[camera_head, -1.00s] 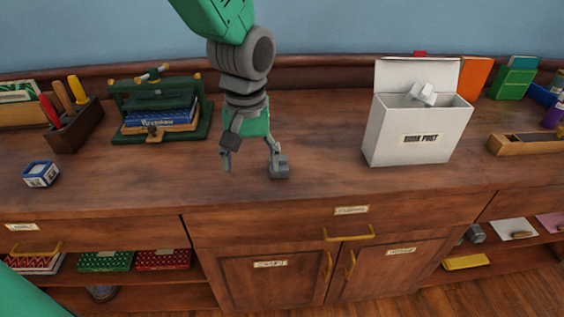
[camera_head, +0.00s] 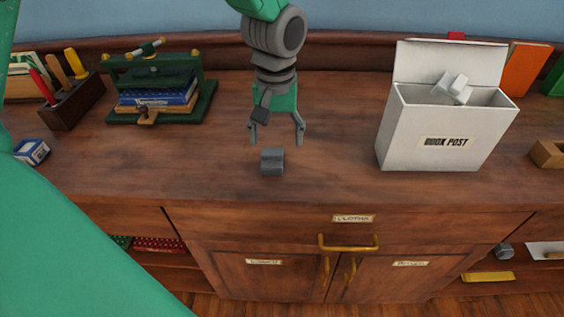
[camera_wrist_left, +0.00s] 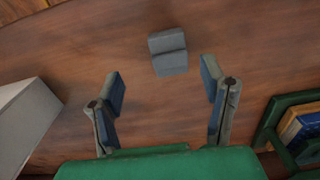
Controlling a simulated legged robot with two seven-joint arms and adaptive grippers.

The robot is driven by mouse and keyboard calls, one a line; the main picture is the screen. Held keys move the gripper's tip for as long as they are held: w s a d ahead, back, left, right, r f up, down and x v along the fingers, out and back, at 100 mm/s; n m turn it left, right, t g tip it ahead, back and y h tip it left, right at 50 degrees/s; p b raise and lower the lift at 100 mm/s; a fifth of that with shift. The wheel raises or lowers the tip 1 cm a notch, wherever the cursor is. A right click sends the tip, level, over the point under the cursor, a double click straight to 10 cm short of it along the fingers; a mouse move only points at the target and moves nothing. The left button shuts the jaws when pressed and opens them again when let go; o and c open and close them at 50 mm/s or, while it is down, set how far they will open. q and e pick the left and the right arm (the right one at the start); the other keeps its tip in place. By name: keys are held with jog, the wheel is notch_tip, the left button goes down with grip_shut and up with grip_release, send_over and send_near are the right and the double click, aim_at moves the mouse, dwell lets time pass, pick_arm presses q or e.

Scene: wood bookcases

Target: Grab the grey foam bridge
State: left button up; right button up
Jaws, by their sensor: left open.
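The grey foam bridge (camera_head: 272,162) is a small grey block on the wooden counter, near its front edge. In the left wrist view the bridge (camera_wrist_left: 168,52) lies beyond the fingertips, roughly in line with the gap between them. My left gripper (camera_head: 276,140) is open and empty, with its fingers spread just behind the bridge in the head view. The two fingers also show in the left wrist view (camera_wrist_left: 163,85), apart from the bridge. My right gripper is not in view.
A white BOOK POST box (camera_head: 424,135) with pale pieces at its open top stands to the right. A green book press (camera_head: 204,99) and a tool holder (camera_head: 74,104) stand to the left. The counter around the bridge is clear.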

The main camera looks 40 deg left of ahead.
aim_at(274, 153)
pick_arm(q)
jog(key=a+f, duration=0.3)
jog(key=shift+w, duration=0.15)
jog(key=f, duration=0.1)
jog(key=f+b, duration=0.1)
jog(key=shift+w+a+f, duration=0.2)
jog(key=shift+a+f, duration=0.1)
jog(key=shift+f, duration=0.05)
jog(key=d, duration=0.1)
jog(key=d+f, duration=0.1)
jog(key=shift+d+f+b, duration=0.15)
jog(key=shift+d+b, duration=0.15)
jog(key=shift+d, duration=0.3)
jog(key=shift+r, duration=0.2)
jog(key=shift+c, duration=0.5)
jog(key=shift+a, duration=0.3)
jog(key=c, duration=0.6)
jog(key=shift+a+f, duration=0.3)
jog(key=shift+a, duration=0.6)
jog(key=shift+d+r, duration=0.2)
jog(key=shift+d, duration=0.6)
jog(key=shift+c, duration=1)
jog(key=shift+a, duration=0.1)
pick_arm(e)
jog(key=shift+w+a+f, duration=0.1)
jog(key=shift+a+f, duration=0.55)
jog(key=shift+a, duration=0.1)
